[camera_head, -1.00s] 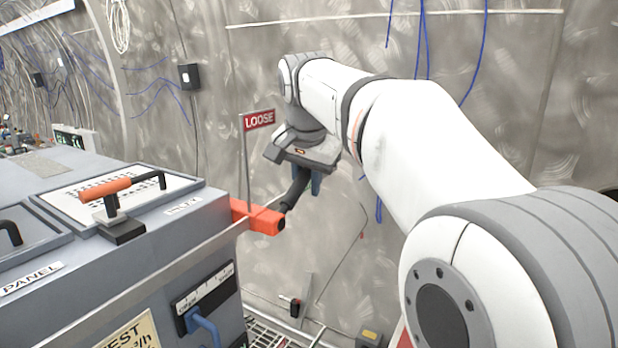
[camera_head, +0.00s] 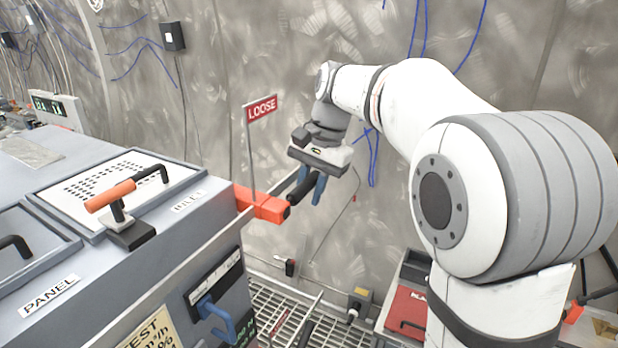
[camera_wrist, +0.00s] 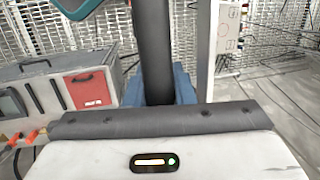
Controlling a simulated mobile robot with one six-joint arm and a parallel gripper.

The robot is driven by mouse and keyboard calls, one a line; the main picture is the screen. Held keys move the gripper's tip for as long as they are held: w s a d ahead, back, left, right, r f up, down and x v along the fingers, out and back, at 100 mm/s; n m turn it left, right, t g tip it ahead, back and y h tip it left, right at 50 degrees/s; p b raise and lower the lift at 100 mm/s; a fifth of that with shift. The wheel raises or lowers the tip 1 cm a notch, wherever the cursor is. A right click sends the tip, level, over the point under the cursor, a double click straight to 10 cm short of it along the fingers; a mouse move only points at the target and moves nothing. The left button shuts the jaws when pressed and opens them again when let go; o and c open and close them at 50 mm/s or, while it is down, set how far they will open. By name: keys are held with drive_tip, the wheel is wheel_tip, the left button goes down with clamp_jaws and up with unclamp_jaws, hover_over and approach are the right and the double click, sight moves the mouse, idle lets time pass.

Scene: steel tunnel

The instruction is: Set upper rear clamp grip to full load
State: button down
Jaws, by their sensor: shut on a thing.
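The clamp is an orange block (camera_head: 262,205) on the edge of the grey cabinet, with a thin post bearing a red LOOSE sign (camera_head: 262,108). A black lever grip (camera_head: 300,187) sticks out from the block's right end. My gripper (camera_head: 312,188) is shut on this black grip, its blue fingers pointing down beside it. In the wrist view the dark grip (camera_wrist: 152,50) runs upright between the blue fingers. The gripper's body hides part of the grip. The sign still reads LOOSE.
The grey cabinet (camera_head: 215,258) carries an orange-handled latch (camera_head: 110,195) on its top and a blue lever (camera_head: 215,318) on its side. A grey case with a red panel (camera_head: 405,312) stands below my arm. The metal wall (camera_head: 230,60) is behind, with blue cables.

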sight(316, 174)
drive_tip(key=shift+f, duration=0.1)
idle(0.3)
drive_tip(key=c, duration=1.4)
unclamp_jaws()
drive_tip(key=shift+w+f, duration=0.1)
drive_tip(key=shift+w, duration=0.05)
drive_tip(key=shift+o, duration=0.8)
drive_tip(key=shift+d, duration=0.1)
drive_tip(key=shift+r, duration=0.2)
drive_tip(key=shift+p+v, duration=0.8)
drive_tip(key=p+v, duration=0.5)
drive_tip(key=v, duration=0.1)
drive_tip(key=shift+d, duration=0.1)
